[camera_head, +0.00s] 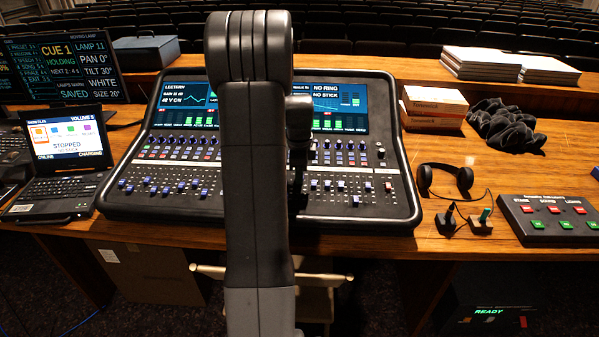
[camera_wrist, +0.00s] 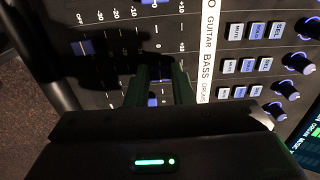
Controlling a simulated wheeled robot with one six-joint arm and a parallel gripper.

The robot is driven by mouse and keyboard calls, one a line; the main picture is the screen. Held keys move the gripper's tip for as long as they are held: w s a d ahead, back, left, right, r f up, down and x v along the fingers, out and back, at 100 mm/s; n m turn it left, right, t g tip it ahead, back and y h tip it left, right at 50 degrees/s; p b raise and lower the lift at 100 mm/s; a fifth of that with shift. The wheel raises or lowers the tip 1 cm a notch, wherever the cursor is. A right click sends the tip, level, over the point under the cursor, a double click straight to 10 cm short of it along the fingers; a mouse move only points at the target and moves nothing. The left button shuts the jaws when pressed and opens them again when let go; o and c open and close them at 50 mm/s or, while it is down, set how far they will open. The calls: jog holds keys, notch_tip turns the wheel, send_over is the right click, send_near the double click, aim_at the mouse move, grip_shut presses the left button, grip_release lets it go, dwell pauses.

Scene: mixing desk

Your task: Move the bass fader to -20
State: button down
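The mixing desk (camera_head: 170,206) shows in the head view. In the wrist view, the BASS label (camera_wrist: 207,67) is on the white strip, between GUITAR and DRUMS. My gripper (camera_wrist: 160,76) is low over the fader area beside that label. Its two green fingers stand apart, left and right of a shadowed gap. A blue fader cap (camera_wrist: 154,101) shows between them, nearer the gripper body. Shadow hides the bass cap's exact position and any finger contact. Another blue cap (camera_wrist: 84,47) sits further left, toward the low end of the scale.
Rows of buttons (camera_wrist: 247,65) and blue knobs (camera_wrist: 293,62) lie right of the label strip. A laptop (camera_head: 65,150) stands left of the desk. Headphones (camera_head: 445,178) and a button box (camera_head: 550,217) lie to its right.

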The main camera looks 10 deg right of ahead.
aim_at(299, 188)
jog(key=shift+s+a+f+b, duration=0.1)
jog(key=shift+s+a+b, duration=0.1)
jog(key=shift+s, duration=0.4)
jog(key=shift+s+a+b, duration=0.15)
jog(key=shift+s+b, duration=0.1)
jog(key=shift+s, duration=0.35)
jog(key=shift+s+a+f+b, duration=0.1)
jog(key=shift+s+a+b, duration=0.1)
jog(key=shift+s, duration=0.4)
jog(key=c, duration=1.2)
grip_release()
jog(key=shift+c, duration=0.2)
jog(key=shift+r, duration=0.1)
notch_tip(299, 188, up, 14)
jog(key=s, duration=0.1)
jog(key=shift+s+a, duration=0.15)
jog(key=shift+f, duration=0.25)
jog(key=f, duration=0.4)
jog(key=w+f, duration=0.1)
jog(key=f, duration=0.8)
jog(key=shift+w+d+f, duration=0.2)
jog(key=shift+f, duration=0.2)
jog(key=shift+w+r, duration=0.1)
jog(key=shift+w, duration=0.2)
